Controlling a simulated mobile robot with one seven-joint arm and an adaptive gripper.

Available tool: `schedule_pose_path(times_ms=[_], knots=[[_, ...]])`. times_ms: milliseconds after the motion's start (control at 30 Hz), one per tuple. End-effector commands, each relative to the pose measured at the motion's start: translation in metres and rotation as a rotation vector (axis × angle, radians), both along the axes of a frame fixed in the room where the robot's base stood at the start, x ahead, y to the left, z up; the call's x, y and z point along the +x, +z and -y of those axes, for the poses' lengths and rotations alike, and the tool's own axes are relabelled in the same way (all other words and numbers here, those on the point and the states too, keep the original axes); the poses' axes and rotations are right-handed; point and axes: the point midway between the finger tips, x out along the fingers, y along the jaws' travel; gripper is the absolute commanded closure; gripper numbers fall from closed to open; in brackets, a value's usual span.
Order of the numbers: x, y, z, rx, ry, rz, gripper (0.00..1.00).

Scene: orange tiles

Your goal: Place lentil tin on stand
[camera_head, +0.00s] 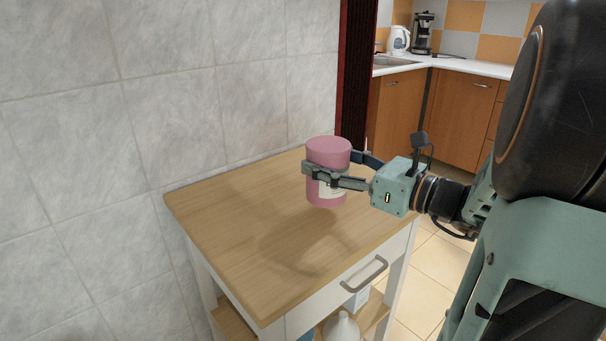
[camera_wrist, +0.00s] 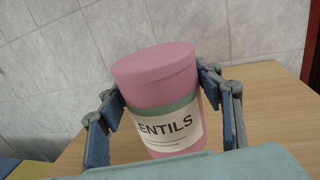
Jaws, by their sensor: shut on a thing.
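The lentil tin (camera_head: 328,153) is a pink cylinder with a pink lid. Its white "LENTILS" label faces me in the wrist view (camera_wrist: 170,128). My gripper (camera_head: 332,172) is shut on the tin's sides, with one finger on each side, and the tin is nearly upright. The stand (camera_head: 225,212) is a small white cart with a light wooden top. The tin is over the rear right part of that top, and a shadow falls on the wood to its front left. I cannot tell surely whether the tin's bottom touches the wood.
The stand's top is otherwise bare. A grey tiled wall (camera_head: 120,130) borders it behind and left. A drawer handle (camera_head: 364,275) faces front, with a white bottle (camera_head: 341,328) on the shelf below. A kitchen counter (camera_head: 450,65) stands farther back right.

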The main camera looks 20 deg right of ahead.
Motion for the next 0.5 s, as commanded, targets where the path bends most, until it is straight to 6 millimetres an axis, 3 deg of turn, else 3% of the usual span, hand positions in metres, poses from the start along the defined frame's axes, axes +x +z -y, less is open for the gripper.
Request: schedule_pose_path(times_ms=[200, 500], knots=[[0.003, -0.033, -0.001, 0.004, 0.0, 0.001, 0.78], [0.003, -0.034, -0.001, 0.002, 0.001, 0.003, 0.78]])
